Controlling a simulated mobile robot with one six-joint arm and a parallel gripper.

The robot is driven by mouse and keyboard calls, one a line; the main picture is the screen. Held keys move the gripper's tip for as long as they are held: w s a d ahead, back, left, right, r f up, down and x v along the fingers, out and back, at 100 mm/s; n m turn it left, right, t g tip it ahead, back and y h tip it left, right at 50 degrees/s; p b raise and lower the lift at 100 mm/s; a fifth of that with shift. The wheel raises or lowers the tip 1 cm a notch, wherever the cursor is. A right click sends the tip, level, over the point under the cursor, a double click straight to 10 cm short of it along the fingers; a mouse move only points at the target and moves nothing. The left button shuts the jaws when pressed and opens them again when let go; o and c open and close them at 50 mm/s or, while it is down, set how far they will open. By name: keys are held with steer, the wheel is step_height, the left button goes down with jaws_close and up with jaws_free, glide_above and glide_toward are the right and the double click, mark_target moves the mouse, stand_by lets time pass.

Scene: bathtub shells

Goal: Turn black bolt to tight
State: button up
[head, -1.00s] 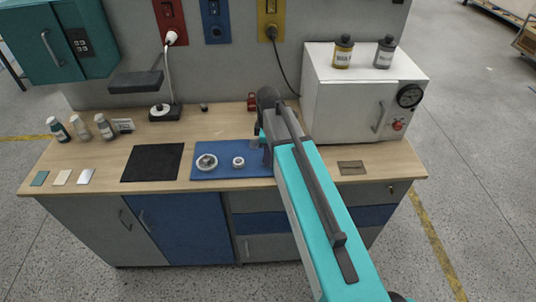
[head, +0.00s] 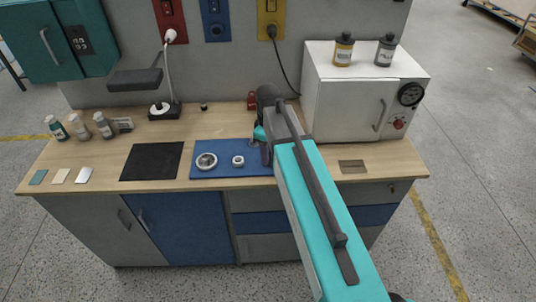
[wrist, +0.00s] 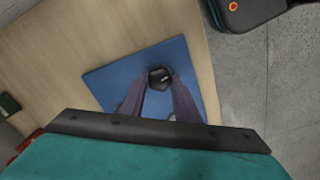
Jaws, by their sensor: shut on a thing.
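The black bolt (wrist: 159,77) shows in the wrist view as a dark, roughly hexagonal head with a small light mark on it, over the blue mat (wrist: 107,82). My gripper (wrist: 160,86) has its two dark fingers closed on either side of the bolt head, one on the left and one on the right. In the head view, my arm reaches over the right end of the blue mat (head: 216,170), and the bolt is hidden behind it. How tight the bolt sits cannot be seen.
A metal ring-shaped part (head: 206,161) and a smaller white ring (head: 238,161) lie on the mat left of my gripper. A black mat (head: 151,161) lies farther left. A white oven-like box (head: 345,98) stands close on the right, and a red object (head: 252,101) behind.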

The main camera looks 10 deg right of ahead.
steer(key=m+b, duration=0.1)
steer(key=m, duration=0.4)
steer(key=shift+m, duration=0.3)
steer(key=m, duration=0.4)
steer(key=shift+b, duration=0.35)
steer(key=m, duration=0.4)
steer(key=shift+w+m, duration=0.1)
steer(key=shift+m, duration=0.2)
steer(key=m+b, duration=0.1)
steer(key=m, duration=0.9)
steer(key=shift+m, duration=0.3)
steer(key=m, duration=0.4)
steer(key=shift+m, duration=0.3)
steer(key=m, duration=0.9)
steer(key=shift+d+m+b, duration=0.1)
steer(key=shift+m+b, duration=0.2)
steer(key=shift+m, duration=0.1)
